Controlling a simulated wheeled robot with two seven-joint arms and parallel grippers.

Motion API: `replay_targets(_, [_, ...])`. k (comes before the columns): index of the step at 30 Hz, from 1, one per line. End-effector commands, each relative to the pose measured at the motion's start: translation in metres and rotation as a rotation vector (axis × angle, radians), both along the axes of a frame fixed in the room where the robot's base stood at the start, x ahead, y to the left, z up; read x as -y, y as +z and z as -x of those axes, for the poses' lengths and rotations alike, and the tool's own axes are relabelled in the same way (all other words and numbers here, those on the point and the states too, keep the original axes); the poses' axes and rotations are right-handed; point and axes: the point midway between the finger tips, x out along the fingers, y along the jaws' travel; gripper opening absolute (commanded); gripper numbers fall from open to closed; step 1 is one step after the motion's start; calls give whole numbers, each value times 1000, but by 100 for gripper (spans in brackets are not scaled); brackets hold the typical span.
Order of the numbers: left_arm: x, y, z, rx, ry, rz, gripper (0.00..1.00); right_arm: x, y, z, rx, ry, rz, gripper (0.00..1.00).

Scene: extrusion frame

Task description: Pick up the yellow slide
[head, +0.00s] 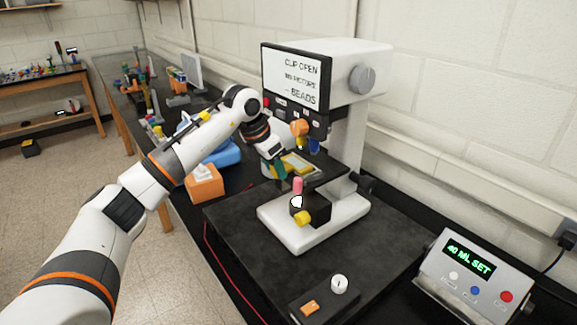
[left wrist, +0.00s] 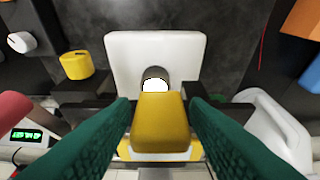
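The yellow slide (head: 297,162) lies on the dark stage of the white microscope-like instrument (head: 345,60) in the head view. In the left wrist view a yellow block (left wrist: 160,120), which looks like the slide's grip end, stands between my two green fingers. My left gripper (head: 278,169) reaches in over the stage's left side. In the left wrist view its fingers (left wrist: 160,105) flank the block with narrow gaps on both sides, so it looks open. Contact is hard to judge. My right gripper is not in view.
A yellow knob (head: 303,218) and a pink-topped part (head: 297,186) stand below the stage. An orange block (head: 204,183) sits left of the instrument. A control box (head: 470,275) reading "40 ML SET" stands at the right.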

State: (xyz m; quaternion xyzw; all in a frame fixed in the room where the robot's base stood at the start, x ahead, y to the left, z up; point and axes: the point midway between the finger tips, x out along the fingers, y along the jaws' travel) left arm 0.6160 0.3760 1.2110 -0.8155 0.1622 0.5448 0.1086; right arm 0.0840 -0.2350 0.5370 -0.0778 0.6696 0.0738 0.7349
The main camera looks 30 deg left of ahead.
Motion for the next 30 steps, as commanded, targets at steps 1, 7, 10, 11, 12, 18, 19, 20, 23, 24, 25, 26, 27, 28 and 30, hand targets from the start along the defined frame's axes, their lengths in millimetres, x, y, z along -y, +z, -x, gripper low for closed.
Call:
replay_targets(1, [0,0,0,0,0,0,33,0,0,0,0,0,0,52])
replay_targets(7, [0,1,0,0,0,0,7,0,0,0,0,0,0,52])
replay_targets(10, [0,1,0,0,0,0,6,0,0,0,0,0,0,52])
replay_targets(11, [0,1,0,0,0,0,6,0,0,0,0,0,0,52])
replay_targets(12, [0,1,0,0,0,0,6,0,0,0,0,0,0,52])
replay_targets(18, [0,5,0,1,0,0,6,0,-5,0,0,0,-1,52])
replay_targets(19, [0,7,-1,3,0,0,6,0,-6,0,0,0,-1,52])
replay_targets(20, [0,9,-1,4,0,1,6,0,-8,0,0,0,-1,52])
replay_targets(23, [-4,13,5,2,3,-2,6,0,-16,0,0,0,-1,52])
replay_targets(24, [-7,12,12,2,3,-2,6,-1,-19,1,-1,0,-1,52])
replay_targets(25, [-10,11,18,1,4,-2,6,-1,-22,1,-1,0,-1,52])
replay_targets(26, [-12,10,24,1,4,-4,6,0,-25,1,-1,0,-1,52])
replay_targets(27, [-15,10,32,0,2,-5,6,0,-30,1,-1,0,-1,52])
replay_targets(28, [-19,10,39,2,4,-4,6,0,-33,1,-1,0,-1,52])
replay_targets(30, [-25,9,55,1,4,-5,6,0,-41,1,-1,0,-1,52])
